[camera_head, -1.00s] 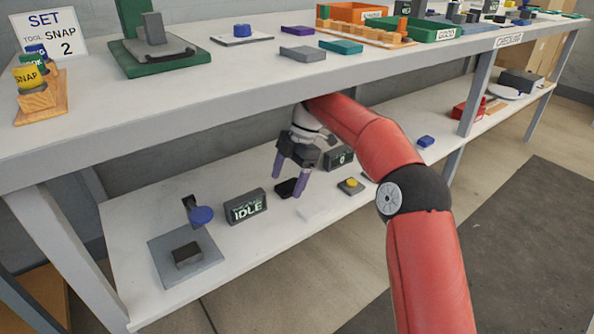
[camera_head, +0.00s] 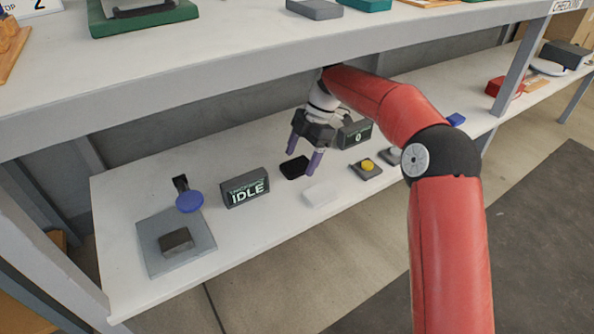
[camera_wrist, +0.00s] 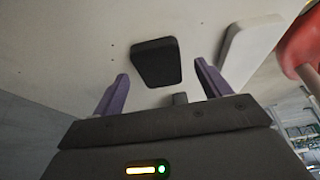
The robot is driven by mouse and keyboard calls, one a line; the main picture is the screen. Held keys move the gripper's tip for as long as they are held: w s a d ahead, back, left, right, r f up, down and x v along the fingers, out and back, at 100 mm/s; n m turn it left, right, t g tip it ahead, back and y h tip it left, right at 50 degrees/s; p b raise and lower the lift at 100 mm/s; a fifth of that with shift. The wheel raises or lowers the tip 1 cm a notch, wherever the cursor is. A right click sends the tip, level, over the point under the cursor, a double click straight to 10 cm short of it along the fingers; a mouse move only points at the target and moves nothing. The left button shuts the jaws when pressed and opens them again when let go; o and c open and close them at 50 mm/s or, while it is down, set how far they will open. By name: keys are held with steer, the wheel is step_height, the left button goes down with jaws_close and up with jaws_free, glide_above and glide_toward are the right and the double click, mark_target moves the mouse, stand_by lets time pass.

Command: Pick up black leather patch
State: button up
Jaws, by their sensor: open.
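The black leather patch (camera_head: 294,168) lies flat on the white lower shelf, just below my gripper (camera_head: 303,161). In the wrist view the patch (camera_wrist: 156,62) is a dark rounded rectangle ahead of the fingertips, roughly between them. My gripper (camera_wrist: 161,72) is open, its two purple fingers spread on either side with nothing between them. The fingers appear to be above the shelf and apart from the patch.
A white patch (camera_head: 320,194) lies close to the right finger. An IDLE display (camera_head: 245,188), a grey press base (camera_head: 152,247), a yellow button box (camera_head: 367,167) and a counter box (camera_head: 355,134) stand around. The upper shelf (camera_head: 200,72) hangs above.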

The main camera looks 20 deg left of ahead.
steer(key=shift+s+a+f, duration=0.15)
steer(key=shift+s+f, duration=0.05)
steer(key=shift+f, duration=0.3)
steer(key=c, duration=1.1)
steer(key=shift+o, duration=0.2)
steer(key=shift+r, duration=0.15)
